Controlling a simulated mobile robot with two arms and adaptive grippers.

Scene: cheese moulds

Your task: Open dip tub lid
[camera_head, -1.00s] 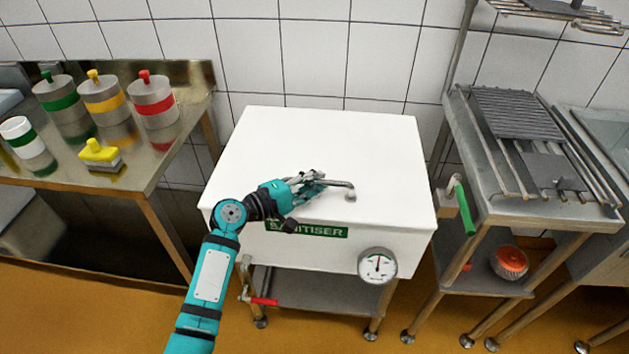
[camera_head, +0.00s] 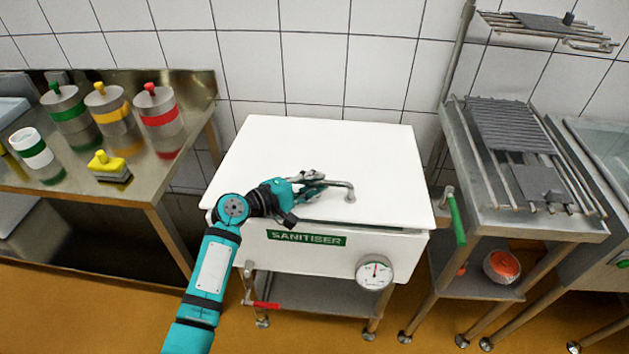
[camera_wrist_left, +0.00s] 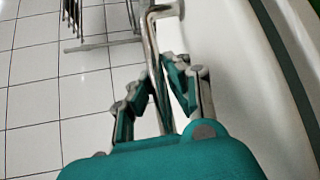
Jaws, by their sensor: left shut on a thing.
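The dip tub (camera_head: 390,245) is a white box with a green SANITISER label on its front. Its white lid (camera_head: 300,150) lies over the top, with a thin dark gap along the front edge, so the lid is slightly raised there. A metal bar handle (camera_head: 348,186) stands near the lid's front. My left gripper (camera_head: 322,184) is shut on the handle, above the lid. In the left wrist view the handle (camera_wrist_left: 152,45) runs between the two fingers of my left gripper (camera_wrist_left: 160,92). My right gripper is not in view.
A dial gauge (camera_head: 374,272) and a red-handled tap (camera_head: 264,304) are at the tub's front. A steel table (camera_head: 150,180) with cheese moulds stands left. A rack trolley (camera_head: 490,215) with a green handle (camera_head: 456,219) stands close on the right. A tiled wall is behind.

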